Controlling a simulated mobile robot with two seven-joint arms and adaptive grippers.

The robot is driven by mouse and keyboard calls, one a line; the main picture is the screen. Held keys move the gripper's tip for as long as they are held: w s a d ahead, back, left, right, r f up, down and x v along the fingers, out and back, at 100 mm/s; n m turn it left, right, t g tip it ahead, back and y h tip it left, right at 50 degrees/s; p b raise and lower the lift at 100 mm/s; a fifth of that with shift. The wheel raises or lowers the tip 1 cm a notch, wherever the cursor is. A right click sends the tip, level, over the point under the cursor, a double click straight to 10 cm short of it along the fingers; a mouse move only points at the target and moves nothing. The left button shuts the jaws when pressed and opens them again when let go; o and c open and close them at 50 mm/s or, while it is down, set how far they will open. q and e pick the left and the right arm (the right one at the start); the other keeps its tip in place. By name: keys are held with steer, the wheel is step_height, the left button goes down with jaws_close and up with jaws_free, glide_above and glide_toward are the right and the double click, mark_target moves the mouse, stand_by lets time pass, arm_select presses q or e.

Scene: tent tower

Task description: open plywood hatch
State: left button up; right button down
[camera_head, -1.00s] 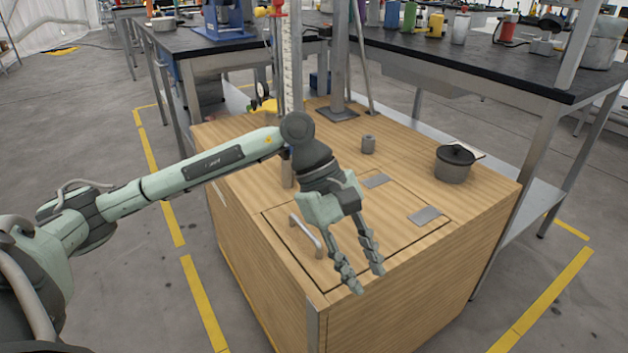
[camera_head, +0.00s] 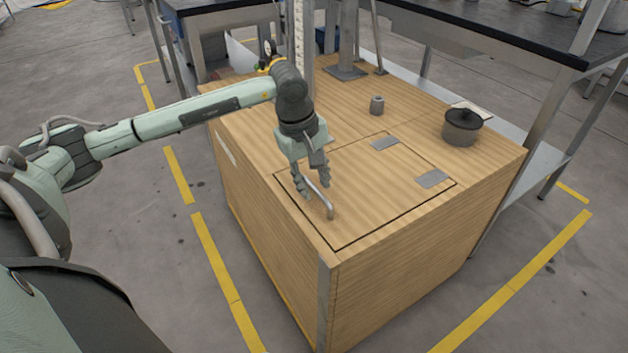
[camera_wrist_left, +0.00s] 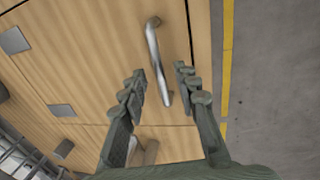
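The plywood hatch (camera_head: 372,185) is a square panel set flush in the top of a wooden box (camera_head: 400,248), and it lies closed. Two grey hinge plates sit on its far right edge, one nearer (camera_head: 432,179) and one farther (camera_head: 385,143). A metal bar handle (camera_head: 322,198) stands on its left side. My left gripper (camera_head: 312,190) points down at the handle with its fingers apart. In the left wrist view the handle (camera_wrist_left: 157,62) runs up from between the open fingertips (camera_wrist_left: 163,82); I cannot tell whether they touch it. My right gripper is out of view.
A dark lidded pot (camera_head: 460,127) and a small grey cylinder (camera_head: 376,105) stand on the box top beyond the hatch. A metal post (camera_head: 347,40) rises at the back. Black-topped benches (camera_head: 480,35) stand behind. The floor at left is clear.

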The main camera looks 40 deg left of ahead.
arm_select(q)
jaws_close()
steer(key=shift+r, duration=0.1)
stand_by(0.5)
